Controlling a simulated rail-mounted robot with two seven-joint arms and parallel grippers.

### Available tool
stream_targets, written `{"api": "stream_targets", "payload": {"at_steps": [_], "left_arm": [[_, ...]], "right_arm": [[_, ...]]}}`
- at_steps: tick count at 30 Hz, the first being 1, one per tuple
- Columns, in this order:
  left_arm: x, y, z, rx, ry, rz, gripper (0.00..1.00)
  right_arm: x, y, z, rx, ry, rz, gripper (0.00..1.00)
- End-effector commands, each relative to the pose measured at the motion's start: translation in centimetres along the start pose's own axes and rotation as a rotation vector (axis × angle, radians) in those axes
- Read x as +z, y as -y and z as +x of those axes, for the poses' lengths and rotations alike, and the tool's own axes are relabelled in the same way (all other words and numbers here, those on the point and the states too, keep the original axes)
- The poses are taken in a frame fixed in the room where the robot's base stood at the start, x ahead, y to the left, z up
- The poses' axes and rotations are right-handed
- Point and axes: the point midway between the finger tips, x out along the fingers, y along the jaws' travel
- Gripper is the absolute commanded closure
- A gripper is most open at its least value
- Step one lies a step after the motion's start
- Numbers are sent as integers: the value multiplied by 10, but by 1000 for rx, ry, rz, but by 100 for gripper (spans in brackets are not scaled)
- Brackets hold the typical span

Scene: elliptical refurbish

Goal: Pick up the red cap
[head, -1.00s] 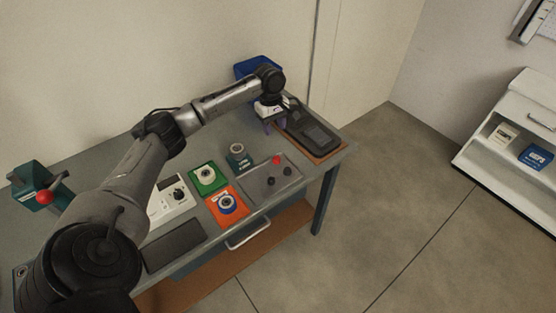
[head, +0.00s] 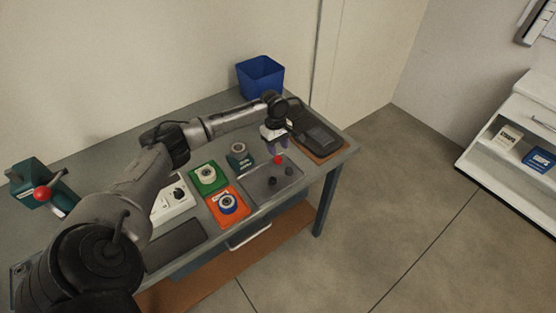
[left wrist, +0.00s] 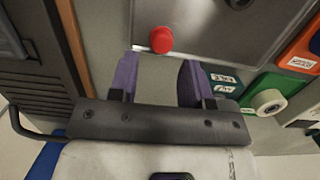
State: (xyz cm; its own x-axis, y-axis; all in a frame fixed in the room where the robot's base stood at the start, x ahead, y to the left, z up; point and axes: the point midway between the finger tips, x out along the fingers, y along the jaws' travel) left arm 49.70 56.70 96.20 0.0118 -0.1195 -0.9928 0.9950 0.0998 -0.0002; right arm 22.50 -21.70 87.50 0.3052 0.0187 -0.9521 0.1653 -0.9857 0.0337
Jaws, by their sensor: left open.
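The red cap (head: 279,160) sits at the back edge of a grey tray (head: 262,190) on the workbench. In the left wrist view the red cap (left wrist: 160,39) lies just beyond the fingertips, between their lines and nearer the left finger. My left gripper (head: 277,149) is open and empty, with purple fingers, just behind and above the cap. Its two fingers also show apart in the left wrist view (left wrist: 158,72). My right gripper is not in view.
A dark device on a brown board (head: 318,137) lies right of the gripper. A green box (head: 207,177), an orange box (head: 228,205) and a dark green holder (head: 240,157) stand left of the tray. A blue bin (head: 260,78) stands at the back. A press with a red knob (head: 42,193) is far left.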

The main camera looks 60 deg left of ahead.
Motion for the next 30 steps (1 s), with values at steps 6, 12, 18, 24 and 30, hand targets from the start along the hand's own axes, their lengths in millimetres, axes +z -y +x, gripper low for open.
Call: {"api": "stream_targets", "payload": {"at_steps": [6, 12, 18, 24, 30], "left_arm": [[-2, 2, 24, -2, 0, 0, 56], [-2, 3, 48, 0, 0, 0, 56], [-2, 3, 49, 0, 0, 1, 56], [-2, 3, 49, 0, 0, 1, 70], [-2, 3, 49, 0, 0, 1, 89]], "right_arm": [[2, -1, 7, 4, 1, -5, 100], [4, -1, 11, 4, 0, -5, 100], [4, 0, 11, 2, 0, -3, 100], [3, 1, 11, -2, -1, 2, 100], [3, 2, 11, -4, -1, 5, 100]]}}
